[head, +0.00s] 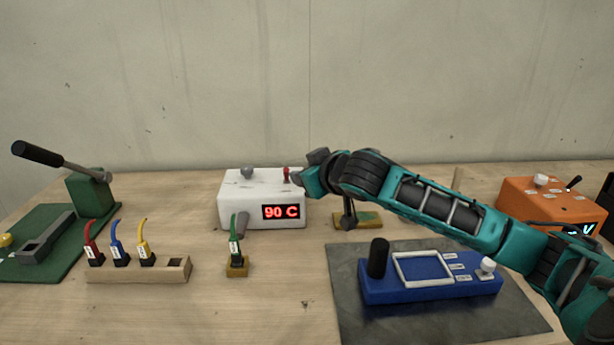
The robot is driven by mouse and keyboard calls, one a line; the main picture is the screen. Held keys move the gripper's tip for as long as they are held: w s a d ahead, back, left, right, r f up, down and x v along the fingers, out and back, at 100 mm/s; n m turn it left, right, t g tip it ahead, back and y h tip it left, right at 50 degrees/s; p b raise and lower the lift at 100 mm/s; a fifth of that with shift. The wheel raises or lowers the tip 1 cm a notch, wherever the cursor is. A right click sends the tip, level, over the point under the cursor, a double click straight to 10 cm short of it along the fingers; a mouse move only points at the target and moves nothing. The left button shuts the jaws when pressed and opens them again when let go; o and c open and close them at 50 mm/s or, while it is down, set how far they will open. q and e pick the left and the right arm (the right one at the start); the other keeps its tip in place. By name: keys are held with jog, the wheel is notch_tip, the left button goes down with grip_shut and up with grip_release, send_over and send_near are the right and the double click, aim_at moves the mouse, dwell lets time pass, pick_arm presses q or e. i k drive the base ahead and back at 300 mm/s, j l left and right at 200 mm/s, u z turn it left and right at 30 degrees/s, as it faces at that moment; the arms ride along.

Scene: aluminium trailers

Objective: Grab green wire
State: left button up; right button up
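The green wire (236,239) stands upright on the table, its black plug set in a small wooden block (237,270). It is left of the middle in the head view, in front of the white box. My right arm reaches in from the right, and its gripper end (312,174) is above and to the right of the green wire, by the white box's right side. The gripper is apart from the wire. Its fingers are not clear enough to tell open from shut. My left gripper is out of view.
A wooden rack (140,270) holds red, blue and yellow wires and one empty slot. The white box (250,202) shows 90 C. A blue device (420,285) lies on a dark mat. A green lever press (88,195) and an orange box (540,205) stand at the sides.

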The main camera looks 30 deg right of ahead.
aim_at(236, 258)
jog(key=k+j, duration=0.1)
jog(key=k, duration=0.95)
